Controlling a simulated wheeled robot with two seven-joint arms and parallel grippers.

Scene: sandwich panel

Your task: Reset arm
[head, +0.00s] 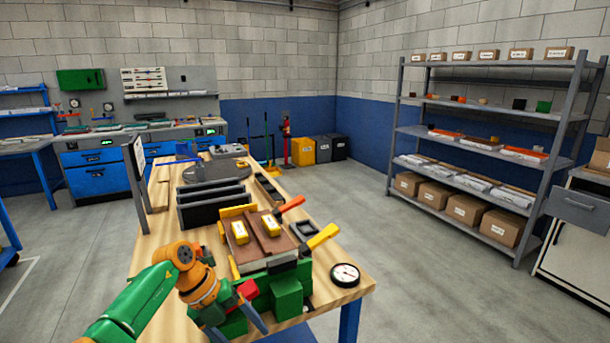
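My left arm, green and orange, comes in from the bottom left. My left gripper (237,322) is at the near edge of the bench, with its two grey fingers spread apart and nothing visible held between them. It is in front of a green fixture (287,298) and partly hides it. On the fixture lie brown panels (262,243) with two yellow blocks (240,231) on top. A clamp with an orange handle (290,205) and one with a yellow handle (323,237) stand at the right of the panels. My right gripper is not in view.
The wooden bench (335,299) also holds a round dial (345,274) at its right corner, a dark slotted rack (213,208) and a grey round plate (216,171) farther back. A grey shelf (480,140) stands at the right. The floor between is clear.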

